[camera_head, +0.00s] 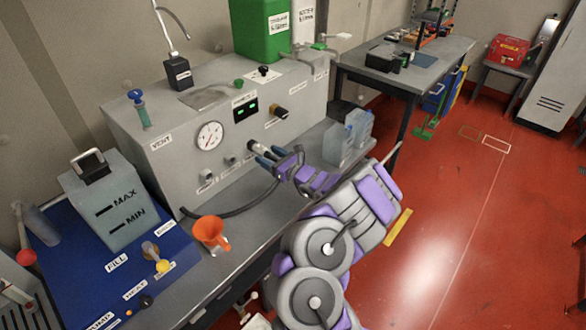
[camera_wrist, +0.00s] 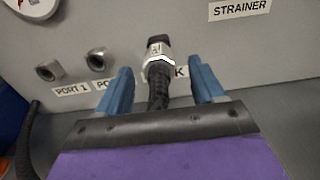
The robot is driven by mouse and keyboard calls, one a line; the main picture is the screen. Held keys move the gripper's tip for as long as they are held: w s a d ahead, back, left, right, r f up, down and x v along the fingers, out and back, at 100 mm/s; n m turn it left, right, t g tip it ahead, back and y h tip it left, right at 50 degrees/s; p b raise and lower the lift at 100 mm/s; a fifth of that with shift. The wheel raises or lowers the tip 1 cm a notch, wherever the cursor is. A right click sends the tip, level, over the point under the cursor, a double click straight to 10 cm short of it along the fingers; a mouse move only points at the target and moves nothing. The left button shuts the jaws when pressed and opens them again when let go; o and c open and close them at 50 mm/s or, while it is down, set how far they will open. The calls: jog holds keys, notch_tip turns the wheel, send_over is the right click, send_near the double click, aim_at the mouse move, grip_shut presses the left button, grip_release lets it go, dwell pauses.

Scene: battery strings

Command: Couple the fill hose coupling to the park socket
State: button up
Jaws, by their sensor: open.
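The fill hose coupling (camera_wrist: 158,58), with a metal collar and a dark tip, points at the grey panel in the wrist view. The black hose (camera_wrist: 158,95) runs back from it toward my gripper. My gripper (camera_wrist: 160,85) is open, its blue fingers on either side of the hose with gaps to both. In the head view my gripper (camera_head: 265,157) is at the panel front, by the coupling (camera_head: 256,147). The park socket is hidden behind the coupling; its label is partly covered, only a final K showing. I cannot tell whether the coupling is fully seated.
Two bare ports (camera_wrist: 97,60) sit left of the coupling. The panel carries a gauge (camera_head: 209,136). The hose (camera_head: 235,210) loops over the bench. An orange funnel (camera_head: 211,232) and a MAX/MIN tank (camera_head: 110,200) stand left; clear bottles (camera_head: 345,140) stand right of my gripper.

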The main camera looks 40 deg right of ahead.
jog(key=s+d+p, duration=0.1)
jog(key=s+p, duration=0.2)
jog(key=s, duration=1.1)
jog(key=shift+s, duration=0.15)
